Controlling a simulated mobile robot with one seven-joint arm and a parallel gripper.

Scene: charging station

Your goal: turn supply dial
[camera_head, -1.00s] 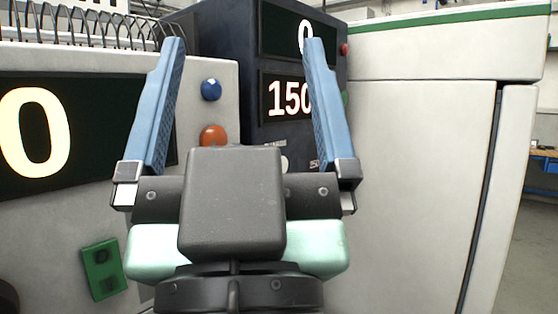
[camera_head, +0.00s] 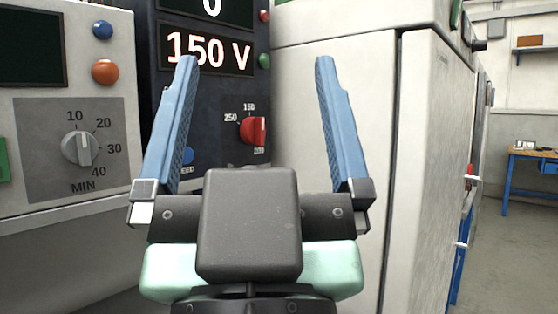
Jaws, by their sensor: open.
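My gripper (camera_head: 257,75) is open and empty, its two blue fingers spread wide and pointing forward. A red dial (camera_head: 254,131) sits on the dark panel (camera_head: 216,97), with the marks 250, 150 and 200 around it. In the picture the dial shows between my two fingers, and my gripper does not hold it. The display above it (camera_head: 206,50) reads 150 V, partly covered by my left finger. A second display (camera_head: 211,9) at the top edge reads 0. The lower part of the dark panel is hidden behind my gripper.
A grey timer knob (camera_head: 79,148) marked MIN is on the light panel at left, below blue (camera_head: 103,30) and orange (camera_head: 105,72) buttons. A blue button (camera_head: 187,156) is partly behind my left finger. A pale cabinet (camera_head: 335,60) stands at right, with open floor (camera_head: 515,235) beyond it.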

